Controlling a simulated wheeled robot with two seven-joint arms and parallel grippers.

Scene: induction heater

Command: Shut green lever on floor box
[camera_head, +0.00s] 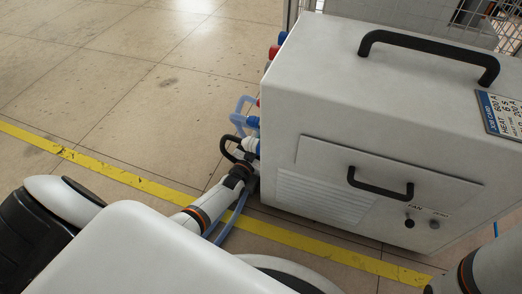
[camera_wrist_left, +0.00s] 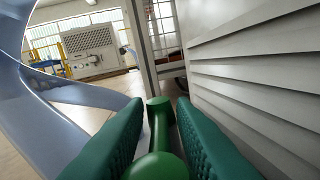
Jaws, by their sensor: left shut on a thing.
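The floor box (camera_head: 290,130) is the white cabinet at the right of the head view, with a louvred vent and a black handle on its front. Its louvred side (camera_wrist_left: 255,75) fills the right of the left wrist view. The green lever (camera_wrist_left: 158,165) runs forward between the two green ribbed finger pads of my left gripper (camera_wrist_left: 158,115). The pads are closed on it from both sides. In the head view my left gripper (camera_head: 247,168) is low at the box's left edge, and the lever cannot be made out there. My right gripper is out of view.
Blue hoses (camera_head: 240,116) and red and blue connectors stick out from the box's left side, close above my left gripper. A pale blue hose (camera_wrist_left: 70,92) curves across the left of the wrist view. Open tiled floor with a yellow line (camera_head: 90,165) lies left.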

